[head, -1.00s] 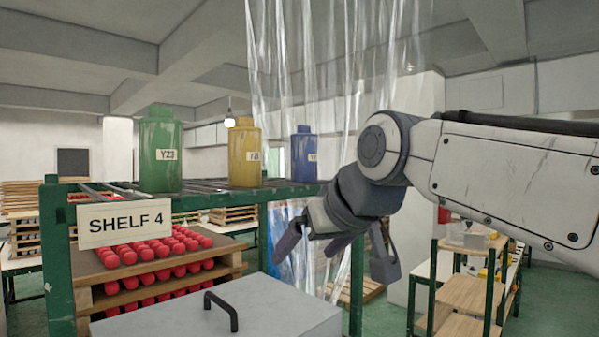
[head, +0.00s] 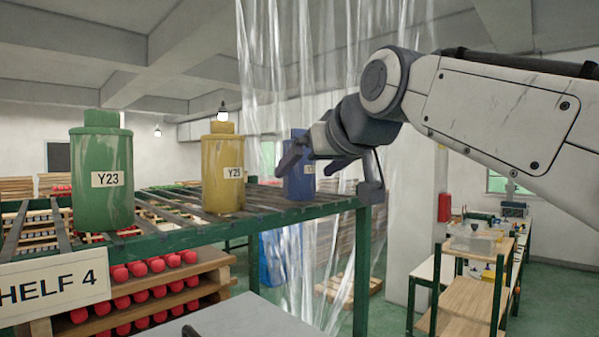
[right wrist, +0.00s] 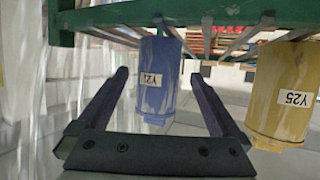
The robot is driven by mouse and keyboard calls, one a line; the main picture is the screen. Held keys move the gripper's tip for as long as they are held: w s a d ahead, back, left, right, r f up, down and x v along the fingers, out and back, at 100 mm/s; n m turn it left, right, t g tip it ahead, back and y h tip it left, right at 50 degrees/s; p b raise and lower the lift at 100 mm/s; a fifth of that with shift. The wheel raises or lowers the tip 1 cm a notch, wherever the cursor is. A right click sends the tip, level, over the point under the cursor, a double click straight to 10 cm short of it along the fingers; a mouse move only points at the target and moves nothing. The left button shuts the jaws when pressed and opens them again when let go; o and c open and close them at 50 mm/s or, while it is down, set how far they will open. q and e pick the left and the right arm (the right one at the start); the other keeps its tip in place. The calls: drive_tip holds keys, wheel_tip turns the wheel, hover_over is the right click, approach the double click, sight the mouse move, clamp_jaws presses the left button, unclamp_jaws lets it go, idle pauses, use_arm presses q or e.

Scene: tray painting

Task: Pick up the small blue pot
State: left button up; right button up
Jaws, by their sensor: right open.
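The small blue pot (head: 297,186) stands upright at the right end of the green slatted shelf, partly hidden behind my right gripper in the head view. My right gripper (head: 308,165) is open and empty, with its fingers pointing left at the pot's height. In the right wrist view the blue pot (right wrist: 158,88) appears upside down, with a white label. It lies in line with the gap between the two open fingers (right wrist: 160,74). I cannot tell whether the fingertips reach beside it. My left gripper is not in view.
A yellow pot (head: 222,175) labelled Y25 and a green pot (head: 100,180) labelled Y23 stand left of it on the shelf (head: 165,240). A clear plastic curtain (head: 340,70) hangs behind.

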sight(305, 169)
drive_tip(key=p+x, duration=0.2)
drive_tip(key=x, duration=0.2)
drive_tip(key=shift+r, duration=0.2)
drive_tip(key=shift+w+a+f+p, duration=0.1)
drive_tip(key=shift+w+f+p, duration=0.1)
drive_tip(key=shift+w+p, duration=0.1)
drive_tip(key=shift+w+f, duration=0.2)
drive_tip(key=c, duration=1)
drive_tip(key=shift+o, duration=0.2)
drive_tip(key=shift+r, duration=0.15)
drive_tip(key=shift+r, duration=0.1)
